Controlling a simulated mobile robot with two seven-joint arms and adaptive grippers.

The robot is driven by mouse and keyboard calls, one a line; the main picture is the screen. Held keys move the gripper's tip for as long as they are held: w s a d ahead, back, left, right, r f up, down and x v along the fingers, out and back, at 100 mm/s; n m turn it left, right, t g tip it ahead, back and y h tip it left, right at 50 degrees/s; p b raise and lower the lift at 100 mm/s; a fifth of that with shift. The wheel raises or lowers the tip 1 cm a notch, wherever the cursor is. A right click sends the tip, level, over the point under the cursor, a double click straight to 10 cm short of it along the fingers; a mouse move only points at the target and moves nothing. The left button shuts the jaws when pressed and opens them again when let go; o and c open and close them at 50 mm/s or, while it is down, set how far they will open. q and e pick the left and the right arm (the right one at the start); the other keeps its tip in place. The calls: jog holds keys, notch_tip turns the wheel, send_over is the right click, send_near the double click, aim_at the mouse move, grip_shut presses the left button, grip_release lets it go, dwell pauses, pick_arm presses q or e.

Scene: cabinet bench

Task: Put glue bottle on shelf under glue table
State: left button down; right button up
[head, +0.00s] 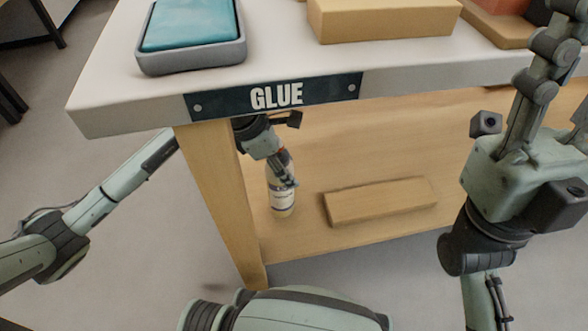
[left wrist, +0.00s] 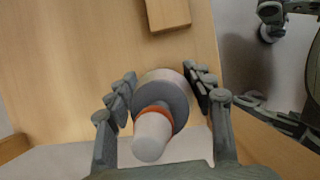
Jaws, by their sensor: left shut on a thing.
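The glue bottle (head: 282,197) is pale with a printed label and stands upright at the shelf's left part, beside the table leg. In the left wrist view, the bottle (left wrist: 160,105) shows from above with its white cap and orange ring. My left gripper (head: 284,172) is shut on the bottle under the tabletop; its fingers lie on both sides of it. The wooden shelf (head: 330,240) is under the table marked GLUE (head: 276,96). The bottle's base appears at the shelf surface, but contact is unclear. My right gripper (head: 545,75) is raised at the right, its fingers pointing up; its opening is unclear.
A wooden block (head: 380,202) lies on the shelf to the right of the bottle. The table leg (head: 225,200) stands close to my left arm. A grey tray with a blue top (head: 192,30) and a cardboard box (head: 380,20) are on the tabletop. Shelf space is free around the block.

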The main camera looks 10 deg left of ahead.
pick_arm(q)
jog(key=shift+w+d+f+b, duration=0.3)
jog(key=shift+w+d+f, duration=0.1)
jog(key=shift+d+f, duration=0.35)
jog(key=shift+f, duration=0.1)
jog(key=c, duration=0.6)
grip_release()
jog(key=shift+s+a+r, duration=0.1)
jog(key=shift+r, duration=0.35)
jog(key=p+v, duration=0.1)
jog(key=v, duration=0.2)
jog(key=s+a, duration=0.4)
jog(key=a, duration=0.6)
jog(key=shift+s+a+f+p, duration=0.3)
jog(key=shift+a+p, duration=0.1)
